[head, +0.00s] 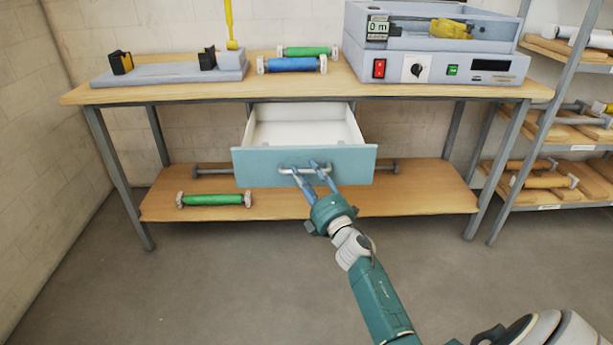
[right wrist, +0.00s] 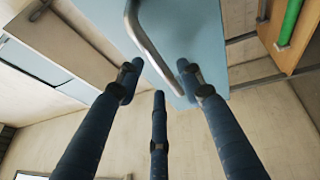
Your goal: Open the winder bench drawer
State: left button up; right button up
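The winder bench drawer (head: 255,166) stands pulled out under the bench top, with a pale blue front and an empty white inside. Its metal bar handle (head: 286,169) is on the front panel. In the head view my right gripper (head: 307,169) is at the handle, its blue fingers spread apart and overlapping the bar. In the right wrist view the handle (right wrist: 147,45) runs between the parted fingertips of the gripper (right wrist: 160,84); whether they touch it I cannot tell. The drawer front (right wrist: 184,32) is close ahead there. My left gripper is not in view.
The wooden bench (head: 130,95) carries a grey winder base (head: 165,75), green and blue rolls (head: 292,64) and the laminator (head: 432,68). A green roll (head: 213,199) lies on the lower shelf. A storage rack (head: 545,130) stands at right. The floor in front is clear.

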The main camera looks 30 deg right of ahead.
jog(key=shift+f, duration=0.2)
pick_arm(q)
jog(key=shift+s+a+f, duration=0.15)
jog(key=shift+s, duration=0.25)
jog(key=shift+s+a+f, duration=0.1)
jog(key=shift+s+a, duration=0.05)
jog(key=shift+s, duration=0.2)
pick_arm(e)
jog(key=v, duration=1.2)
jog(key=shift+r, duration=0.15)
jog(key=shift+d, duration=0.1)
